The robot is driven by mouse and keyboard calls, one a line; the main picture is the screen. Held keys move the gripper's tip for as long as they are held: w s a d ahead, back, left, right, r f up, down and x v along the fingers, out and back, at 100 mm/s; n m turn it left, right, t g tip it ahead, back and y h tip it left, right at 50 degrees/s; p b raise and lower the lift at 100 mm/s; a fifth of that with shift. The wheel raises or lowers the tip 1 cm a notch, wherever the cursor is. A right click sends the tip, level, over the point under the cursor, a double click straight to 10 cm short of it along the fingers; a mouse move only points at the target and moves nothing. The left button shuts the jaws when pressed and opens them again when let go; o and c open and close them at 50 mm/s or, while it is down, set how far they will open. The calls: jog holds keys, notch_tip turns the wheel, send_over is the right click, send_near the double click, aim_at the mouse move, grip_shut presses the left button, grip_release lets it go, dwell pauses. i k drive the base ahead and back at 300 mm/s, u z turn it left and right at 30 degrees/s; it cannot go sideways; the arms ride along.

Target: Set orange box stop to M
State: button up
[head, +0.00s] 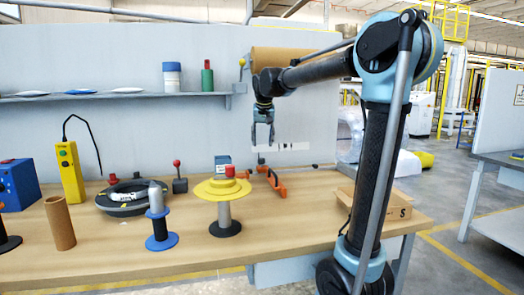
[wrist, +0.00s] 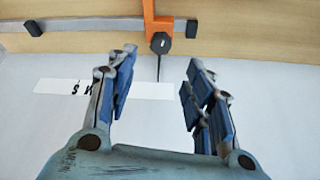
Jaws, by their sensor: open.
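The orange box stop (head: 276,183) sits at the back of the wooden table, right of the yellow-topped spool. In the wrist view the orange stop (wrist: 158,22) rides on a grey rail (wrist: 75,26) and has a dark knob and a thin pointer. A white label strip (wrist: 140,90) on the wall carries dark letters; M and S seem readable at its left part. The pointer reaches toward the strip's right part. My gripper (head: 262,140) is open and empty, above the stop. In the wrist view my gripper (wrist: 160,60) has its fingers on either side of the pointer, without visible contact.
A yellow-topped spool (head: 224,188) stands left of the stop, with a red-knobbed lever (head: 179,178) further left. A cardboard box (head: 398,208) lies at the table's right end. A shelf (head: 130,96) runs along the wall at left.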

aim_at(271, 176)
jog(key=k, duration=1)
